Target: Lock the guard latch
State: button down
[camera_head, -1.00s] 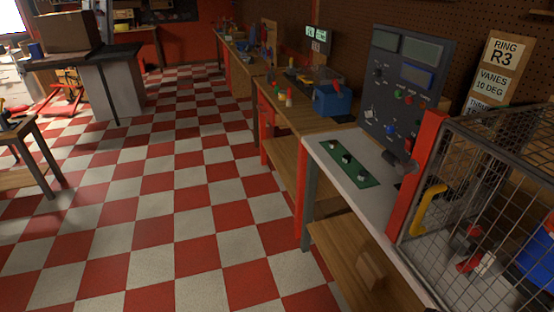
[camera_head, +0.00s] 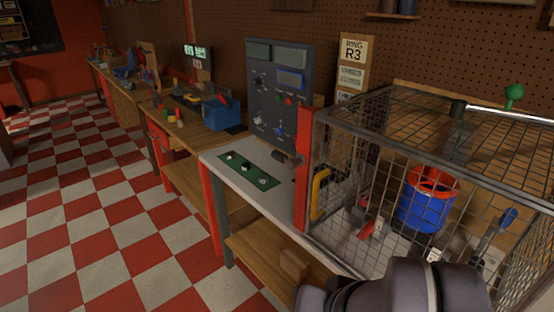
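The guard is a wire mesh cage (camera_head: 345,140) on the bench at the right. A red upright post (camera_head: 304,175) stands at its left front corner, with a yellow handle (camera_head: 319,195) beside it. A dark block (camera_head: 288,158) lies just left of the post; I cannot tell whether it is the latch. Inside the cage are a blue and red ducted rotor (camera_head: 425,205) and a small red part (camera_head: 369,230). Dark rounded links of my arm cross the bottom right, in front of the cage. The gripper's fingers do not show.
A grey control panel (camera_head: 281,90) stands behind the white bench top (camera_head: 225,151), which bears a green strip with knobs (camera_head: 249,170). Wooden benches continue to the far left. The checkered floor (camera_head: 110,225) at left is clear.

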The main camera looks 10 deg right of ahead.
aim_at(282, 158)
jog(key=i+j+z, duration=0.6)
jog(key=j, duration=0.25)
jog(key=i+j+z, duration=0.15)
jog(key=j, duration=0.25)
jog(key=i+j+z, duration=0.4)
jog(key=j, duration=0.35)
jog(key=i+j+z, duration=0.2)
jog(key=j, duration=0.2)
jog(key=j+z, duration=0.2)
jog(key=j, duration=0.2)
